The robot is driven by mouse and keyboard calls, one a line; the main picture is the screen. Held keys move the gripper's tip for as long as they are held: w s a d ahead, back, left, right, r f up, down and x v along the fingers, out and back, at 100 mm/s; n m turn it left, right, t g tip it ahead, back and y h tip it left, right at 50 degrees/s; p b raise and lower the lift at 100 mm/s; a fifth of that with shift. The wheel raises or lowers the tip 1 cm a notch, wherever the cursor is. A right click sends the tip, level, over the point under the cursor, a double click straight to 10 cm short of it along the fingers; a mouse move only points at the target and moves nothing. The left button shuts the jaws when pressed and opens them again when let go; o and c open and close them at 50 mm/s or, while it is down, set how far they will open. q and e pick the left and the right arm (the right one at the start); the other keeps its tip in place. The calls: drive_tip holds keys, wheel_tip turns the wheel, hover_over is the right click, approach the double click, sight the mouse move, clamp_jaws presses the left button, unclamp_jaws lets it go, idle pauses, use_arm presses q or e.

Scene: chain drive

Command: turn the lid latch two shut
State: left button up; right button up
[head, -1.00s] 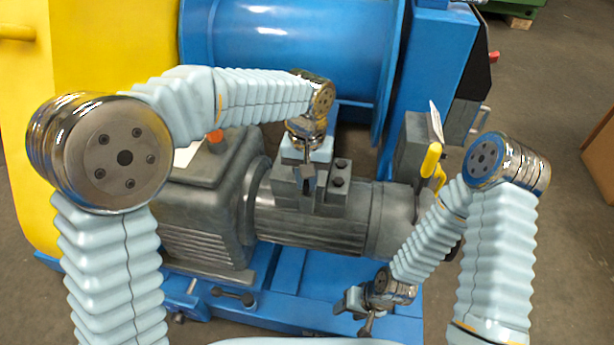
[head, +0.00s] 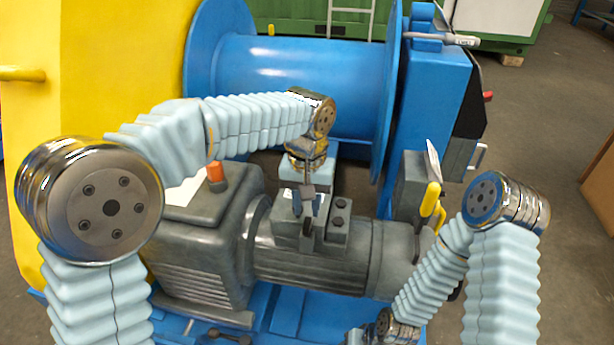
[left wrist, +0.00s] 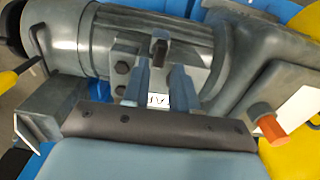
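A grey terminal box (head: 340,215) with bolts sits on top of the grey motor; it also shows in the left wrist view (left wrist: 122,50). A small dark upright piece, probably the lid latch (left wrist: 159,50), stands on it in the left wrist view. My left gripper (left wrist: 160,72) is open there, its two blue-grey fingers apart with the latch just beyond their tips, in line with the gap. I cannot tell whether they touch it. In the head view my left gripper (head: 308,205) points down over the box and partly hides the latch. My right gripper (head: 365,338) is at the bottom edge, largely cut off.
The blue drum (head: 300,85) stands behind the motor (head: 315,262). A yellow guard (head: 120,70) is at the left. An orange-red knob (head: 216,172) rises left of my left gripper. A yellow handle (head: 431,200) is on the right, near my right arm.

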sight(307, 222)
use_arm(q)
wheel_tip(307, 222, up, 9)
drive_tip(key=p, duration=0.1)
idle(0.5)
